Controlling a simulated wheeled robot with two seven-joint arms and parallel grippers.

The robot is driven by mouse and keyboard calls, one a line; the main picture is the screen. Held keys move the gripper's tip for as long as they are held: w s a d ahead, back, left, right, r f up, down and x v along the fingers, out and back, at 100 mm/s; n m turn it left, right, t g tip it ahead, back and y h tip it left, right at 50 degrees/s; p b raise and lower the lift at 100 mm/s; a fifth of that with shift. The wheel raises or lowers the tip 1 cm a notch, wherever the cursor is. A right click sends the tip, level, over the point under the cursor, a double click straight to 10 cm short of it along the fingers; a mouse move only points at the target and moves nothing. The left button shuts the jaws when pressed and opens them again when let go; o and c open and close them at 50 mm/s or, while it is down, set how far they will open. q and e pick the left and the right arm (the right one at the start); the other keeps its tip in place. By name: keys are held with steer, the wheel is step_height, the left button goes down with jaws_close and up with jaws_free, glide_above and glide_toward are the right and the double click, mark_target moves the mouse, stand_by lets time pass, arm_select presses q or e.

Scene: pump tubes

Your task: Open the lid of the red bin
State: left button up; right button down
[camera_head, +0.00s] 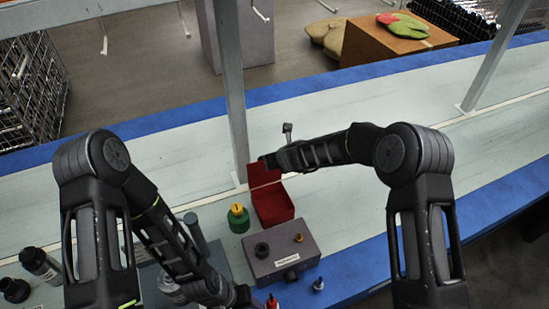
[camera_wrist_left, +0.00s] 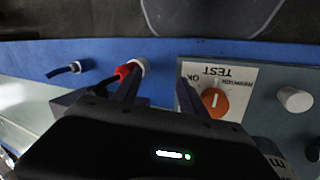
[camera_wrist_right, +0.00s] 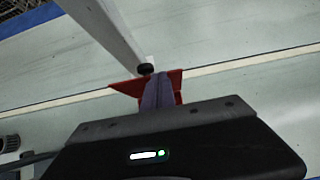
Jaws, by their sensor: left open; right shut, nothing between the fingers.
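The red bin (camera_head: 273,208) stands on the bench, left of centre in the head view, and I see into its dark red inside. Its lid (camera_head: 264,174) stands raised at the back edge. My right gripper (camera_head: 266,161) is shut and empty beside the lid's upper edge; I cannot tell whether it touches. In the right wrist view the shut fingers (camera_wrist_right: 160,80) are in front of a red panel (camera_wrist_right: 128,88), which they partly hide. My left gripper (camera_wrist_left: 155,92) is open, low over the bench near a red-and-white plug (camera_wrist_left: 130,68), with nothing held.
A grey box (camera_head: 283,258) with knobs stands just in front of the bin. A green container with a yellow top (camera_head: 238,218) is at its left. A metal post (camera_head: 233,90) rises close behind the bin. The bench right of the bin is clear.

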steer(key=shift+r, duration=0.15)
arm_select(q)
steer(key=shift+f, duration=0.15)
steer(key=shift+d+f+b, duration=0.1)
steer(key=shift+f+b, duration=0.3)
steer(key=shift+b, duration=0.15)
arm_select(e)
steer(key=v, duration=0.7)
steer(key=shift+s+r, duration=0.15)
steer(key=shift+s, duration=0.1)
steer(key=shift+d, duration=0.1)
